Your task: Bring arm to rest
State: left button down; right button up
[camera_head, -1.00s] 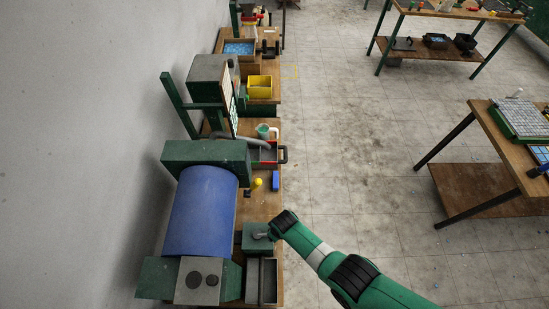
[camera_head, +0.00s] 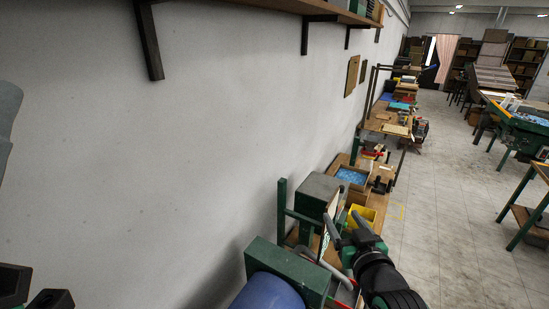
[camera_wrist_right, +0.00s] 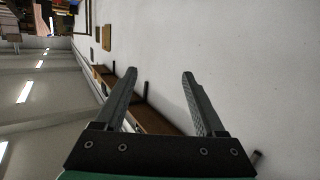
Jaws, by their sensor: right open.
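My right gripper (camera_head: 343,217) is open and empty in the head view. It is raised, with its fingers pointing up and away, over the row of benches along the wall. In the right wrist view the two fingers (camera_wrist_right: 159,76) stand wide apart with nothing between them, facing the pale wall and a shelf. At the left edge of the head view, a grey shape and dark blocks show, cut off by the frame. They may be parts of my left arm, but its jaws cannot be made out.
Below my right arm stand a blue drum machine (camera_head: 268,291), a yellow bin (camera_head: 362,215) and a tray of blue pieces (camera_head: 352,176). A wooden wall shelf (camera_head: 330,12) runs overhead. The floor (camera_head: 450,225) to the right is open, with a table (camera_head: 541,172) beyond.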

jog(key=s+d+r+t, duration=0.1)
jog(key=s+r+t, duration=0.3)
jog(key=r, duration=0.7)
jog(key=s+r+t, duration=0.3)
jog(key=s+r, duration=0.3)
jog(key=r, duration=0.5)
jog(key=s+d+r+t, duration=0.1)
jog(key=s+r+t, duration=0.3)
jog(key=s+r, duration=0.7)
jog(key=s, duration=0.3)
jog(key=shift+s+m+t+y, duration=0.3)
jog(key=shift+s+y, duration=0.05)
jog(key=shift+y, duration=0.05)
